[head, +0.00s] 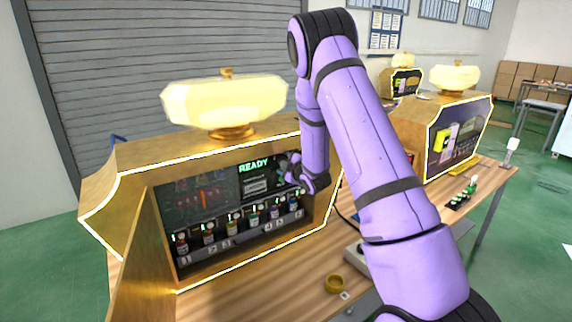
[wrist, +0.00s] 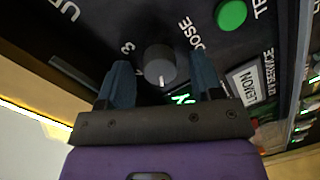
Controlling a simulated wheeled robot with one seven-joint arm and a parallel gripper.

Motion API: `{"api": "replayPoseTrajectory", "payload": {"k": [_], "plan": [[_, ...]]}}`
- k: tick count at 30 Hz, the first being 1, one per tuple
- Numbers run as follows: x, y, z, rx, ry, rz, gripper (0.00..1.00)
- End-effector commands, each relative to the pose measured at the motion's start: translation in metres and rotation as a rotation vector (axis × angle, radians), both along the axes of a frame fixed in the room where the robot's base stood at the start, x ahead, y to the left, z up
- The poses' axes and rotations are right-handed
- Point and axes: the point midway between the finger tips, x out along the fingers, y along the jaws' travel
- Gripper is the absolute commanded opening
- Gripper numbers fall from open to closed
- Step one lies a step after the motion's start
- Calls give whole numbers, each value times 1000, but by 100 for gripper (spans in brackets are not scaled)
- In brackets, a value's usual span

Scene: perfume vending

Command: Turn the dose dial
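The dose dial (wrist: 160,66) is a dark grey round knob with a light pointer mark, on the black panel beside the word DOSE and the digit 3 in the wrist view. My gripper (wrist: 160,68) is open, with one blue-grey finger on each side of the dial and a visible gap on both sides. How deep the fingertips reach along the knob is hard to tell. In the head view my gripper (head: 287,168) is at the right part of the machine's panel, and the dial is hidden there. The perfume machine (head: 140,165) has a gold case and a green READY display (head: 254,166).
A green button (wrist: 231,15) sits close to the dial, and a LEMON label (wrist: 246,82) is to its right. Several small bottles (head: 208,234) stand in the machine's lower bay. A gold ring-shaped item (head: 334,284) lies on the wooden table. A second machine (head: 415,125) stands at right.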

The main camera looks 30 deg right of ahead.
Motion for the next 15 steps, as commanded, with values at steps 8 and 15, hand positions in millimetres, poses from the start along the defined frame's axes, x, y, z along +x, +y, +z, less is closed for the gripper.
{"api": "replayPoseTrajectory", "payload": {"k": [8,15], "plan": [[-2,0,0,1,0,0,60],[-34,1,4,1,1,-2,60]]}}
